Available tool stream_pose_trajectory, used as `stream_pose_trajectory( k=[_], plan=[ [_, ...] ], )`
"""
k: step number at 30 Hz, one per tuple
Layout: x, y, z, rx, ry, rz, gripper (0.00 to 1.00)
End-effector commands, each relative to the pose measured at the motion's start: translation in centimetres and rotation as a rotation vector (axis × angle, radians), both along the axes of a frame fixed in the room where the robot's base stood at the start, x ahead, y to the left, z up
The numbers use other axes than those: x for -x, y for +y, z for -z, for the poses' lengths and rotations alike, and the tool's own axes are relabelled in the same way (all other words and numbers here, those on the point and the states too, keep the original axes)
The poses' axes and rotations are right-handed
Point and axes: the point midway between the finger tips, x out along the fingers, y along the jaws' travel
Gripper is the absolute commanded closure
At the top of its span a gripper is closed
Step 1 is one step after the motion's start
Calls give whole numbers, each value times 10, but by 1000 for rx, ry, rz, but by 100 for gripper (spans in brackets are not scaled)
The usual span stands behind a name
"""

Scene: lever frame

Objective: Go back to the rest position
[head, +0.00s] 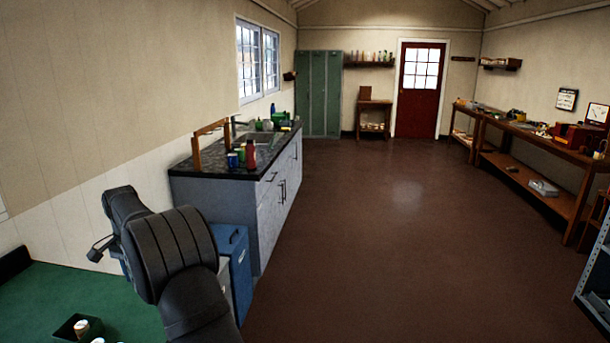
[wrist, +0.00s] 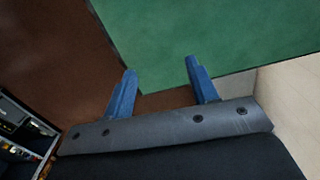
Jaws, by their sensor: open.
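My gripper (wrist: 160,67) shows in the wrist view as two blue fingers set well apart, with nothing between them. It is open and empty. Beyond the fingertips is the green table top (wrist: 215,35), and brown floor (wrist: 60,50) lies to its left. In the head view my dark arm rises at the lower left, over the edge of the green table (head: 45,295). My fingers cannot be made out there; the arm hides them.
A small dark tray (head: 62,333) with a light-topped item stands on the green table. Behind the arm are a blue cabinet (head: 238,270) and a dark-topped sink counter (head: 215,172). A wooden workbench (head: 560,150) runs along the right wall. The middle floor is clear.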

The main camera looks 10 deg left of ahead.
Motion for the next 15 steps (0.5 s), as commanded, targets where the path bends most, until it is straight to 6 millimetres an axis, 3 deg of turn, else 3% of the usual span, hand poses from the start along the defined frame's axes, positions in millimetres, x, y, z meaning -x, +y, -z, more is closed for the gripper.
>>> stream_pose_trajectory(
  k=[15],
  plan=[
    [-61,-85,13,0,0,46,47]
  ],
)
